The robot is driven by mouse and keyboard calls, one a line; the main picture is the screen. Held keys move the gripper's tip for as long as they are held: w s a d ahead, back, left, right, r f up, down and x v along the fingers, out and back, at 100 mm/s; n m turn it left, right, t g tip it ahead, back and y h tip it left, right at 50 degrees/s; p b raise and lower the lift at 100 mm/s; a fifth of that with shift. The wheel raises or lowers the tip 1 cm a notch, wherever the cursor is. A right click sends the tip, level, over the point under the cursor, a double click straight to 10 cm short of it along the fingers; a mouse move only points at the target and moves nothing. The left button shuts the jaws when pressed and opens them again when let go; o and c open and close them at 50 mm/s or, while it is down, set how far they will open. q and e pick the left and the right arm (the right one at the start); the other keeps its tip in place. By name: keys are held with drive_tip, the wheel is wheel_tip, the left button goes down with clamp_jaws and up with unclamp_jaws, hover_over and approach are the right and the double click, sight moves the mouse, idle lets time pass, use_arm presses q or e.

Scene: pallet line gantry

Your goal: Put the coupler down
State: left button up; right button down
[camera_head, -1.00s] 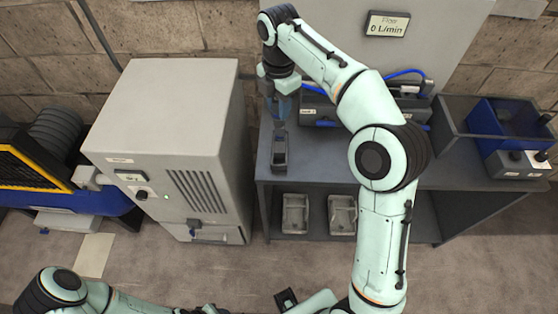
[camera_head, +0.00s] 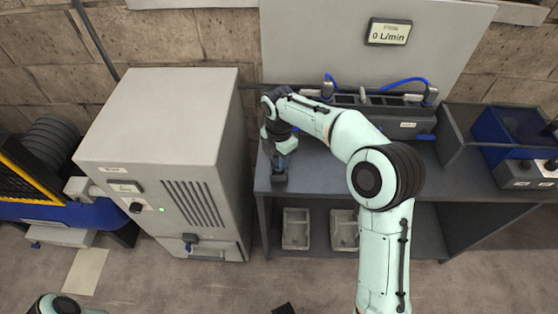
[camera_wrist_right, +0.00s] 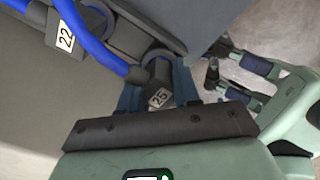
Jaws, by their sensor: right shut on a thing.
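My right gripper (camera_head: 279,165) is low over the left end of the grey bench (camera_head: 315,178). In the wrist view its blue fingers (camera_wrist_right: 158,95) are shut on a grey coupler (camera_wrist_right: 160,97) labelled 25. In the head view the arm and fingers mostly hide the coupler. A dark holder (camera_head: 279,178) on the bench is just under the fingers; I cannot tell whether the coupler touches it. What looks like my left gripper (camera_wrist_right: 245,80) shows at the right of the wrist view, its fingers apart with nothing seen between them.
A grey part labelled 22 (camera_wrist_right: 64,38) and a blue hose (camera_wrist_right: 95,40) are close by in the wrist view. A dark manifold (camera_head: 385,118) stands at the bench back. A grey cabinet (camera_head: 165,125) is left of the bench, a blue bin (camera_head: 505,127) right. Trays (camera_head: 296,228) lie below.

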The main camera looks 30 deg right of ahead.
drive_tip(key=shift+f, duration=0.55)
drive_tip(key=shift+f, duration=0.15)
drive_tip(key=c, duration=0.8)
unclamp_jaws()
wheel_tip(320, 180, up, 12)
drive_tip(key=shift+r+p, duration=0.15)
drive_tip(key=shift+p, duration=0.95)
